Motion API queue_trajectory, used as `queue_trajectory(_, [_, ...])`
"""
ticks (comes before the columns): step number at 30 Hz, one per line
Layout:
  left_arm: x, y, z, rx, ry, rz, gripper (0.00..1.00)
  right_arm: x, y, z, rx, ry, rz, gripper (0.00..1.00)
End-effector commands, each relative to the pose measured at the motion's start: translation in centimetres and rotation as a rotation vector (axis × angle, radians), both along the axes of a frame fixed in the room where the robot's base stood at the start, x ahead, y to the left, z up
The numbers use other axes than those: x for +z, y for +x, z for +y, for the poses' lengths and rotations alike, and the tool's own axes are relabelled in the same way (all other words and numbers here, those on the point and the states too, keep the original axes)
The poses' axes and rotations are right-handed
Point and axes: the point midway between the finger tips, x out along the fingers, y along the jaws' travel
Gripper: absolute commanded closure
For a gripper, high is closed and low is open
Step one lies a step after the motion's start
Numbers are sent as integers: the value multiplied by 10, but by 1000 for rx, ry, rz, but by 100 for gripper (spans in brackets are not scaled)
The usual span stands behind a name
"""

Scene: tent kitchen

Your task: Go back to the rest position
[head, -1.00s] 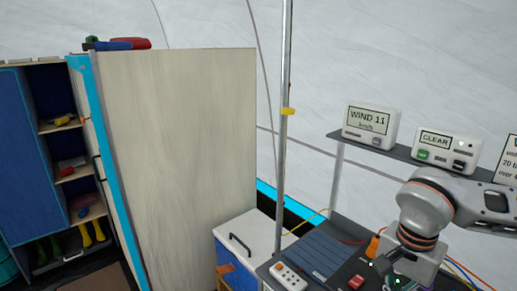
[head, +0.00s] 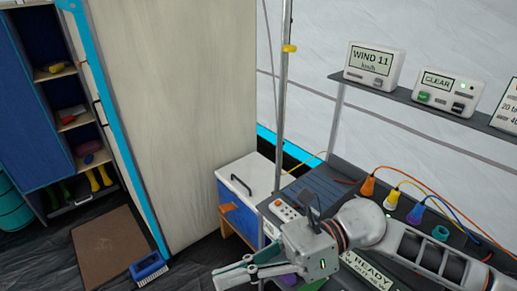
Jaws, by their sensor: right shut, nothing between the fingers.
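My right arm comes in from the right edge in the head view, low over the control bench (head: 325,185). Its gripper (head: 232,275) points left near the bottom edge, in front of the bench's front side. The gripper is shut and empty. My left gripper is out of view. A purple thing shows partly behind and below the right fingers; I cannot tell what it is.
A shelf (head: 420,112) above holds the wind display (head: 370,65) and the clear display (head: 448,93). Left are a tall panel (head: 175,120), an open cupboard, a brown mat (head: 108,245) and a blue brush (head: 148,269).

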Motion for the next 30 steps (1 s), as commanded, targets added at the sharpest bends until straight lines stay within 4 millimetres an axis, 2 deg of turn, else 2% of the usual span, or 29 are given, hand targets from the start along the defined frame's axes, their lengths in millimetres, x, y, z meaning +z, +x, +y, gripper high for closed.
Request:
queue_trajectory(3, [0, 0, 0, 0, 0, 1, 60, 25, 21, 12, -137, 156, 290, 100])
queue_trajectory(7, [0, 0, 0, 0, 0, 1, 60, 36, 61, 6, -292, 309, 622, 100])
queue_trajectory(10, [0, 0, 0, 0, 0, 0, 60, 28, 96, -11, -412, 421, 889, 100])
queue_trajectory(13, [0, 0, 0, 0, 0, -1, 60, 3, 130, -36, -536, 530, 1163, 100])
queue_trajectory(17, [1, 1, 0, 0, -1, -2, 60, -57, 161, -80, -702, 669, 1526, 100])
queue_trajectory(18, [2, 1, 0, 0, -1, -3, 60, -80, 166, -95, -753, 712, 1638, 100])
queue_trajectory(20, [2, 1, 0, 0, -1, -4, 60, -116, 169, -116, -827, 772, 1793, 100])
queue_trajectory(21, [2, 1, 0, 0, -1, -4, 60, -140, 167, -130, -872, 812, 1891, 100])
queue_trajectory(23, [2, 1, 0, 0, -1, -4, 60, -177, 161, -150, -940, 869, 2030, 100])
queue_trajectory(24, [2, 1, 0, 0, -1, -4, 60, -201, 154, -163, -985, 906, 2117, 100])
queue_trajectory(26, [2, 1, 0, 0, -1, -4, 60, -236, 140, -180, -1048, 962, 2242, 100])
queue_trajectory(27, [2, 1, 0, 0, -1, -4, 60, -257, 129, -192, -1090, 998, 2319, 100])
queue_trajectory(30, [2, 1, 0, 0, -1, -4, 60, -305, 98, -215, -1181, 1082, 2485, 100])
